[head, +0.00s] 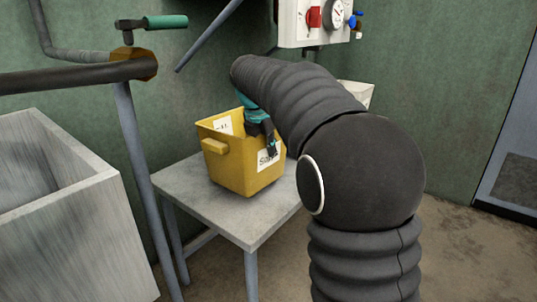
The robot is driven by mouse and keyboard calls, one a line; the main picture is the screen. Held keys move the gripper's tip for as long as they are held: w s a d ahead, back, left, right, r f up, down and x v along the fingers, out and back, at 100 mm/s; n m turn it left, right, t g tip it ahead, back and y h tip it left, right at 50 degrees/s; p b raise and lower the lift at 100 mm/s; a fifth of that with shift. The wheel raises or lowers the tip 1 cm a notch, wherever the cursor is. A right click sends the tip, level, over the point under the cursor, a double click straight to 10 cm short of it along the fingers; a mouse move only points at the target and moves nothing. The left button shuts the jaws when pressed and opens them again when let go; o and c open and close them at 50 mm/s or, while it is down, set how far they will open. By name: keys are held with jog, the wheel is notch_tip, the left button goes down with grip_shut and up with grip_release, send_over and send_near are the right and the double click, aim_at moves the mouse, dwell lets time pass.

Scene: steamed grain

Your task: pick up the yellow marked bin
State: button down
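The yellow bin (227,167) stands upright on a small grey table (243,225). It has white paper labels with dark lettering, one on its front right face and one at the back inside. A block-shaped handle sticks out on its left side. My gripper (268,148) reaches down at the bin's right rim, with a dark finger in front of the labelled face. My arm hides the bin's right part and some of the gripper. I cannot tell whether the fingers touch the wall or how far apart they are.
A large grey metal trough (60,215) stands at the left. A pipe with a green-handled valve (165,22) runs above it. A white control box (318,22) hangs on the green wall. A pale container (357,92) shows partly behind my arm. Bare floor lies at the right.

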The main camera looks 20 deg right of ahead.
jog(key=s+d+r+p, duration=0.1)
jog(key=s+d+r, duration=0.3)
jog(key=d+r, duration=0.3)
jog(key=d, duration=0.3)
jog(key=shift+s+d+r+p, duration=0.25)
jog(key=shift+d+r+p, duration=0.1)
jog(key=shift+r+p, duration=0.05)
dwell(0.5)
